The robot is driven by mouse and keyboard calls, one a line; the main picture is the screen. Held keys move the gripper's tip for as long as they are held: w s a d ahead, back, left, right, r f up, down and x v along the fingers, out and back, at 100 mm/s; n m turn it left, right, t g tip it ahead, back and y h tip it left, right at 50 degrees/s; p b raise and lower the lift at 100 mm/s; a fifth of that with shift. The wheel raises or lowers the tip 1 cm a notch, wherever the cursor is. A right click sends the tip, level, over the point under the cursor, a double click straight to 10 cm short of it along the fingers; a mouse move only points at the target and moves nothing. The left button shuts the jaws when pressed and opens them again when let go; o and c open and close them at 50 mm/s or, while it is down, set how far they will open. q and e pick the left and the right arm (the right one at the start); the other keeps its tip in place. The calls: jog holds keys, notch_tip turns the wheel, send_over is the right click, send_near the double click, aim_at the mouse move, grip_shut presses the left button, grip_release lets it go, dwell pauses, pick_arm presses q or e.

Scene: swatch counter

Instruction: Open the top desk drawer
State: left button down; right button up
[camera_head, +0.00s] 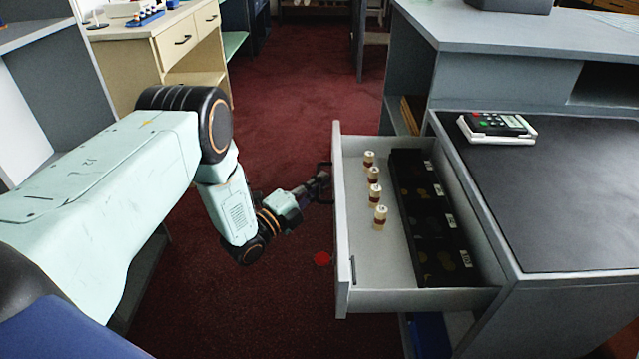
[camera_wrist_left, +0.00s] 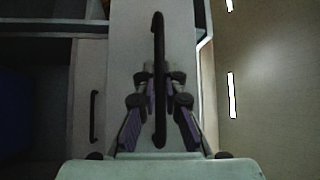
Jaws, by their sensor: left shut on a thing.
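The top desk drawer (camera_head: 370,297) is pulled out from the grey desk (camera_head: 560,305) in the head view, with its inside in sight. Its front panel (camera_head: 340,215) faces my left arm. My left gripper (camera_head: 322,185) is at the outer side of that panel, shut on the dark drawer handle. In the left wrist view the fingers (camera_wrist_left: 160,95) close around the long black handle (camera_wrist_left: 158,35) on the drawer front. My right gripper does not show in either view.
A card terminal (camera_head: 497,125) rests on the desk top. A wooden cabinet (camera_head: 185,45) stands at the back left.

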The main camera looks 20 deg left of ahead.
pick_arm(q)
jog(key=shift+f, duration=0.1)
jog(key=c, duration=1.4)
grip_release()
jog(key=shift+s, duration=0.1)
jog(key=v, duration=1.1)
jog(key=shift+s+a, duration=0.15)
jog(key=shift+s, duration=0.25)
